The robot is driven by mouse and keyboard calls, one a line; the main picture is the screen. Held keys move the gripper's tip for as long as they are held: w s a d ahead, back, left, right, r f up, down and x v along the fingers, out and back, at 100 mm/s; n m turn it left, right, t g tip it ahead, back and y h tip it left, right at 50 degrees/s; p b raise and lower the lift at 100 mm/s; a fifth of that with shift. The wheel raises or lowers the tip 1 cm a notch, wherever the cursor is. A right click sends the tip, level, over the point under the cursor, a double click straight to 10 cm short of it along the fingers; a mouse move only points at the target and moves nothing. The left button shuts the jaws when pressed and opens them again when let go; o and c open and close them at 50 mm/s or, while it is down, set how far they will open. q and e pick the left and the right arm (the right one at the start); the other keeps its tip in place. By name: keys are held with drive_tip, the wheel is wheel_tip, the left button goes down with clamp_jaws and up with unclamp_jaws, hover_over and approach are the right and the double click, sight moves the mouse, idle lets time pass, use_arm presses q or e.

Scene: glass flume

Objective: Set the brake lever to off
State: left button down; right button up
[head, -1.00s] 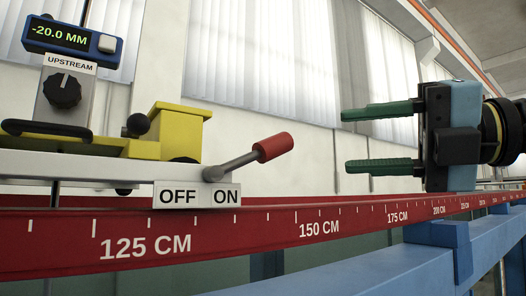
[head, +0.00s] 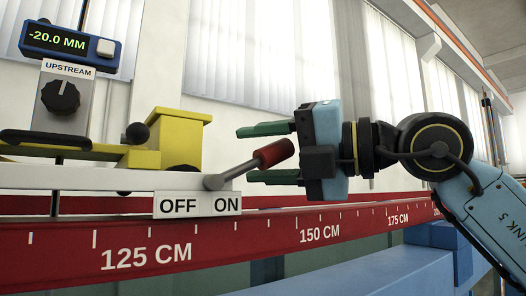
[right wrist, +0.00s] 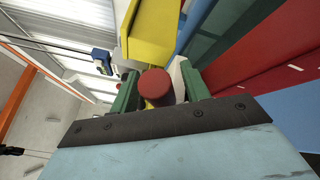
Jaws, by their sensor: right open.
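The brake lever (head: 238,171) is a grey rod with a red grip (head: 274,153), tilted up to the right, on the ON side of the OFF/ON label (head: 198,204). My right gripper (head: 256,153) comes in from the right with its green fingers apart, one above and one below the lever in the head view. The red grip covers no more than part of the gap. In the right wrist view the red grip (right wrist: 155,86) shows end-on between the two open fingers (right wrist: 158,92). I cannot tell whether they touch it. My left gripper is not in view.
A yellow block (head: 178,138) and a white carriage plate (head: 100,178) stand left of the lever. A blue display (head: 70,44) reading -20.0 MM sits above the UPSTREAM knob (head: 61,97). The red scale rail (head: 270,233) runs below.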

clamp_jaws()
idle(0.3)
